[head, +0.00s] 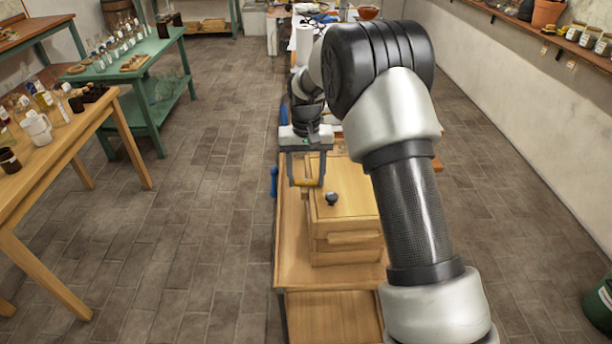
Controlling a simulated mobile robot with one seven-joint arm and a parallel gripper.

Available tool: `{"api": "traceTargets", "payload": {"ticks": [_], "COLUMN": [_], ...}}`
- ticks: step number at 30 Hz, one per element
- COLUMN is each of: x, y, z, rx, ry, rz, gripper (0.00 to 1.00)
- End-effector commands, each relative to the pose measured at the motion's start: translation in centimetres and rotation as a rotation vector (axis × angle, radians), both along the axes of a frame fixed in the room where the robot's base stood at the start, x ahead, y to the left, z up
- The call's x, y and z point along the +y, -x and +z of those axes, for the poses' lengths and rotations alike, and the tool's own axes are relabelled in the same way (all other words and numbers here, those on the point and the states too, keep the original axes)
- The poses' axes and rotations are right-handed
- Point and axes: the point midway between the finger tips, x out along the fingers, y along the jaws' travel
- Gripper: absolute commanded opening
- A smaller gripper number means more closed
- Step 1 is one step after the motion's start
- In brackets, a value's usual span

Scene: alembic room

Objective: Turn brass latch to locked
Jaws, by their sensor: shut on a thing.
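A light wooden box (345,225) stands on a wooden bench, with a small dark round knob (331,199) on its top. My gripper (307,184) points down at the box's left side, close to its upper left edge. A small yellowish piece, which looks like the brass latch (308,183), shows between the fingertips. The fingers are shut on it. It is too small and too covered by the fingers to tell which way the latch is turned.
The wooden bench (290,255) has a narrow bare strip left of the box. My arm hides the bench's right part. A wooden table (60,170) with bottles and a green table (150,60) stand at left. The tiled floor between is clear.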

Motion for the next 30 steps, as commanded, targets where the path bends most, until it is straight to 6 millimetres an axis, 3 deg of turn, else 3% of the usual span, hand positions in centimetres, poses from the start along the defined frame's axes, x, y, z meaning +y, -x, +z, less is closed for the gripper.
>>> {"api": "traceTargets", "payload": {"ticks": [1, 4, 16, 20, 30], "x": [0.0, 0.0, 0.0, 0.0, 0.0], "y": [-0.1, -0.1, -0.1, -0.1, -0.2], "z": [0.1, 0.1, 0.9, 3.1, 11.5], "rx": [-0.002, -0.002, -0.004, -0.006, -0.006], "ry": [-0.001, -0.001, -0.001, -0.001, -0.001], "rz": [-0.004, -0.003, -0.001, -0.001, -0.001], "gripper": [0.6, 0.73, 0.73, 0.73, 0.73]}}
